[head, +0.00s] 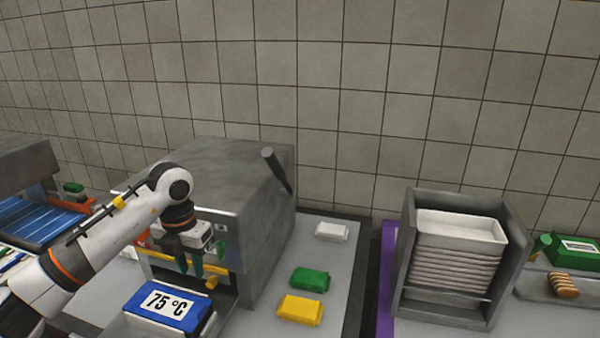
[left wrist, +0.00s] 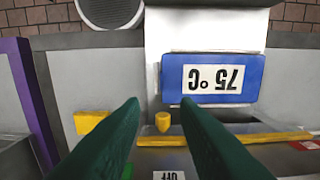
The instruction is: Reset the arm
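My left arm comes in from the left in the head view. My left gripper (head: 190,272) points down in front of the grey machine (head: 245,165). In the left wrist view its two dark green fingers (left wrist: 158,105) are apart, with nothing held between them. A small yellow knob (left wrist: 162,122) shows beyond the gap, by a yellow bar (left wrist: 230,138). The bar also shows in the head view, behind the fingers. A blue panel reading 75 °C (head: 168,305) lies below and left of the gripper. My right gripper is not in view.
White (head: 331,231), green (head: 310,279) and yellow (head: 301,309) packs lie on the counter right of the machine. A grey holder (head: 413,225) with stacked white trays stands further right. A dark lever (head: 275,168) sticks out of the machine's side. A tiled wall closes the back.

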